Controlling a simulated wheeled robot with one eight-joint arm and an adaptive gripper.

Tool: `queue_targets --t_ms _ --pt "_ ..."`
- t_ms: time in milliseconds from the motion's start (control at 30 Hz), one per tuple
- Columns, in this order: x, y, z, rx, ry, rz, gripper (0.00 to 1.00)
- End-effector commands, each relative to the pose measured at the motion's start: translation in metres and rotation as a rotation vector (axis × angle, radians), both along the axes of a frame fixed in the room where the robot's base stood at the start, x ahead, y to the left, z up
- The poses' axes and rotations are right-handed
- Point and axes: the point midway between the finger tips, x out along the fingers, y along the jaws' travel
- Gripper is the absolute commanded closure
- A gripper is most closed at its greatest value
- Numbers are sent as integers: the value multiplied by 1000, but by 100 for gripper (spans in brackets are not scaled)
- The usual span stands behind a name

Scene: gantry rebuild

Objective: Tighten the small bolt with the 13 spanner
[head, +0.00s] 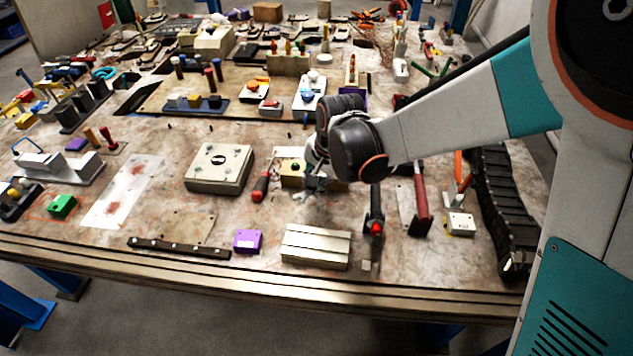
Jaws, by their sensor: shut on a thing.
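My gripper (315,183) is at the middle of the workbench, low over a small yellowish block with a green top (293,167). It is shut on a slim grey metal tool, which looks like the spanner (300,195). The tool's end sticks out to the lower left of the fingers. Its size marking is too small to read. My wrist and forearm hide part of the bench behind the gripper. I cannot pick out the small bolt, and I cannot tell whether the tool touches anything.
A red-handled screwdriver (261,186) lies just left of the gripper, beside a beige square box (219,167). A grooved metal block (316,247) and a purple block (248,240) sit in front. A hammer (375,215) and a black cable chain (497,205) are to the right.

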Motion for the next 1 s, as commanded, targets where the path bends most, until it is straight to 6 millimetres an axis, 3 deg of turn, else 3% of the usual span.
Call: queue_targets --t_ms 133,567,1000 --pt "3 5 13 8 -9 7 100" --pt "2 7 16 11 -8 11 100" --pt "1 5 51 8 -6 7 100"
